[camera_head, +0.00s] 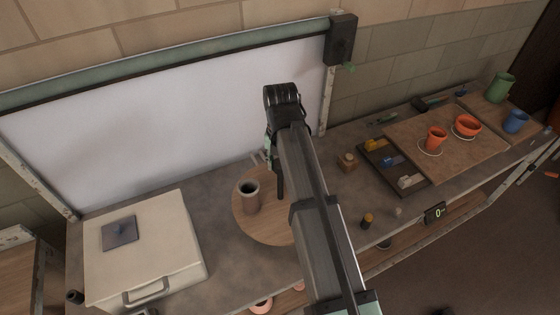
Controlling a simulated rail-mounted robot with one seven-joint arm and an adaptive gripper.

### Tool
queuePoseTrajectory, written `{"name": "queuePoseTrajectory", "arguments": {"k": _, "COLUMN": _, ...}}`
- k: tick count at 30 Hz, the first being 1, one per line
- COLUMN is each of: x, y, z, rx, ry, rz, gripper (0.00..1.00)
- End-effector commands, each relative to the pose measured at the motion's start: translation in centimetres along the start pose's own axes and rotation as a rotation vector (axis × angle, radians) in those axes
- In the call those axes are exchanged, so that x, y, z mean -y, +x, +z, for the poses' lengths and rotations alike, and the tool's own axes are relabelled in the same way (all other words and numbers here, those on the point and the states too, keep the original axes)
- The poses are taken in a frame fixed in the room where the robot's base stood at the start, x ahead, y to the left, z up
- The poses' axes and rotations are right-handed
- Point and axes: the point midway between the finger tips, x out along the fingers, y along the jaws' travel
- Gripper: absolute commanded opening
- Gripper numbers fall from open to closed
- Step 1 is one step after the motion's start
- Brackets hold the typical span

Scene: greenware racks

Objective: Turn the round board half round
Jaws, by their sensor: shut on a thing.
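The round board (244,220) is a flat tan wooden disc on the grey worktop, partly hidden behind my arm. A grey-brown cup-like pot (249,198) with a dark opening stands upright on its left part. A dark upright peg (280,184) rises over the board to the right of the pot. My gripper (273,158) is at the top of this peg, shut on it, above the board and behind the pot. My arm hides much of the gripper, and the fingertips are hard to make out.
A cream box (165,272) with a front handle and a grey knobbed plate stands left. A whitish panel (150,130) rises behind. Right are a small block (347,161), a dark tray (412,189) and a brown board (405,130) with orange pots.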

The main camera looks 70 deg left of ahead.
Motion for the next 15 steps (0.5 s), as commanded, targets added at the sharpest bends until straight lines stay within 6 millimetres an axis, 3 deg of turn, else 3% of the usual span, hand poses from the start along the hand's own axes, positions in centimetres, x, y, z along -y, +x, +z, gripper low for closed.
{"name": "queuePoseTrajectory", "arguments": {"k": 11, "x": 0.10, "y": 0.17, "z": -0.24, "rx": -0.006, "ry": -0.001, "rz": -0.002, "gripper": 0.00}}
{"name": "queuePoseTrajectory", "arguments": {"k": 12, "x": 0.10, "y": 0.17, "z": -0.24, "rx": -0.006, "ry": -0.001, "rz": -0.002, "gripper": 0.47}}
{"name": "queuePoseTrajectory", "arguments": {"k": 14, "x": 0.10, "y": 0.17, "z": -0.24, "rx": -0.006, "ry": -0.001, "rz": -0.002, "gripper": 0.68}}
{"name": "queuePoseTrajectory", "arguments": {"k": 15, "x": 0.09, "y": 0.16, "z": -0.22, "rx": -0.005, "ry": -0.001, "rz": -0.002, "gripper": 0.69}}
